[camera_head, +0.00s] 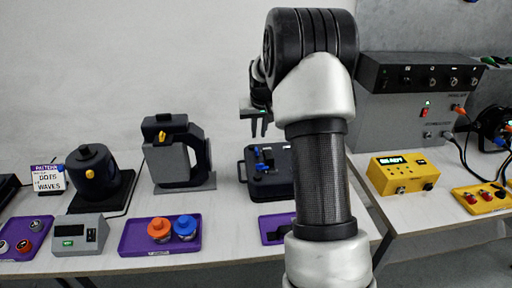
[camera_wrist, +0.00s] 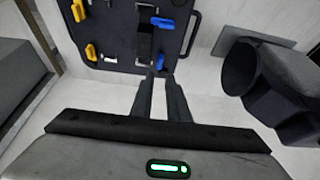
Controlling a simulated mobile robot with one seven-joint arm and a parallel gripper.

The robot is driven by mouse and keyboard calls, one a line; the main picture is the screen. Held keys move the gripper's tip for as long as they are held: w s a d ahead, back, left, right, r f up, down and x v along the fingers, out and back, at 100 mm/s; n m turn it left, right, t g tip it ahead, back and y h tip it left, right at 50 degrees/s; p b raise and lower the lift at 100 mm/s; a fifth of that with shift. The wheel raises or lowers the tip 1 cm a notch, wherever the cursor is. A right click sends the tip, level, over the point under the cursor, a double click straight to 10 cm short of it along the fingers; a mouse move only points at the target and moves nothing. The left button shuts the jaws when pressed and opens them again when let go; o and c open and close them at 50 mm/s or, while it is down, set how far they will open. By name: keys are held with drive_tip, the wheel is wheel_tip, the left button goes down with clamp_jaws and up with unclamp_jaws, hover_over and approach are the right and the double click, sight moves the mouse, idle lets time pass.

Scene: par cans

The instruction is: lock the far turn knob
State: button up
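A black panel box (camera_head: 282,186) lies on the table, partly hidden behind my arm. Blue turn knobs (camera_head: 262,167) show on it in the head view. In the wrist view the panel (camera_wrist: 115,35) carries two yellow knobs, one upper (camera_wrist: 78,12) and one lower (camera_wrist: 91,52), and two blue knobs, one upper (camera_wrist: 162,22) and one lower (camera_wrist: 158,68). I cannot tell which is the far knob. My gripper (camera_head: 259,132) hangs above the panel, pointing down, with a narrow gap between its fingers and nothing held. In the wrist view its fingertips (camera_wrist: 159,77) line up with the lower blue knob; contact is not visible.
A grey and black machine (camera_head: 172,165) stands left of the panel. A purple tray (camera_head: 133,239) holds orange and blue jars. A yellow box (camera_head: 400,172) and grey cabinet (camera_head: 395,115) stand right. A dark cup-shaped part (camera_wrist: 240,68) lies right of my fingers in the wrist view.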

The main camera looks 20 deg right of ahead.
sight(257, 151)
drive_tip(key=x, duration=1)
drive_tip(key=shift+w, duration=0.1)
clamp_jaws()
